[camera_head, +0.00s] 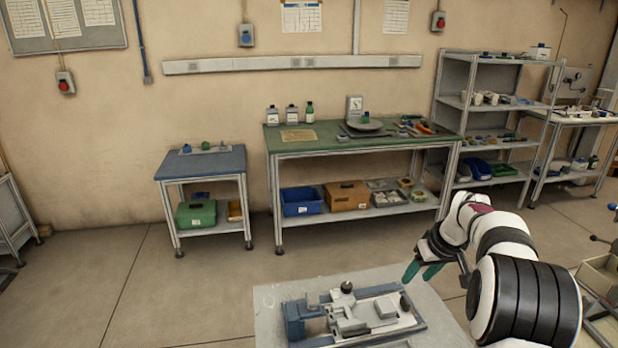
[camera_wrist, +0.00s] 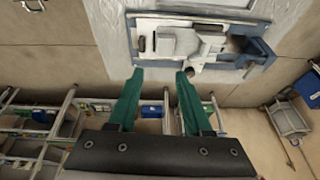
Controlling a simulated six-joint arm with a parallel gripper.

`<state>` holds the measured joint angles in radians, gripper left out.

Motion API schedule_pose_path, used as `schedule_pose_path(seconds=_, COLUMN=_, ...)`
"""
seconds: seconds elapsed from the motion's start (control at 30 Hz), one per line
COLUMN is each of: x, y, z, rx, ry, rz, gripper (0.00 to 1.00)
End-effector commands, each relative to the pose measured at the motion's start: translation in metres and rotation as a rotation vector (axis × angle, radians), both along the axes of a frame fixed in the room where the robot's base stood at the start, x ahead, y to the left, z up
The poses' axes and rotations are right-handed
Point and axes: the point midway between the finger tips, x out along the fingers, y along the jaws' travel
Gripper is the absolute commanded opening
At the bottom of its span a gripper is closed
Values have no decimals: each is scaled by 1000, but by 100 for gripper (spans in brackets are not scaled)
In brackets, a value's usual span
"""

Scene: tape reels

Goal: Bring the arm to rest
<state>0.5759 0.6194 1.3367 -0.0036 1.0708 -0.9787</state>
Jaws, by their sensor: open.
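My gripper (camera_head: 424,271) has teal fingers and hangs in the air beside the right side of the grey and blue fixture (camera_head: 352,328). In the wrist view the two fingers of my gripper (camera_wrist: 159,72) stand apart with nothing between them. The fixture (camera_wrist: 200,42) lies beyond the fingertips there, on a light grey tabletop (camera_head: 268,298). It carries grey blocks and a dark round knob (camera_head: 347,286). My white and black arm reaches in from the lower right. I cannot make out a tape reel on the fixture.
A green-topped workbench (camera_head: 330,146) stands at the back wall, with a small blue-topped table (camera_head: 203,164) to its left. A grey shelf unit (camera_head: 480,102) stands at the back right. Open floor lies between the near table and the workbench. A tan box (camera_head: 600,275) is at the right edge.

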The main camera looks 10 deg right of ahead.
Motion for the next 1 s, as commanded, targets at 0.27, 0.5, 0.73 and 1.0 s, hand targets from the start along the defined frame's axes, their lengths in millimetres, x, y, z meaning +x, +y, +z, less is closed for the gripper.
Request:
schedule_pose_path(seconds=0.27, x=-170, y=218, z=60, rx=181, ry=229, rz=-203, gripper=50)
schedule_pose_path(seconds=0.5, x=-323, y=279, z=28, rx=200, ry=397, rz=-383, gripper=50)
schedule_pose_path(seconds=0.73, x=-346, y=282, z=19, rx=196, ry=424, rz=-421, gripper=50)
schedule_pose_path(seconds=1.0, x=-345, y=282, z=19, rx=197, ry=422, rz=-420, gripper=50)
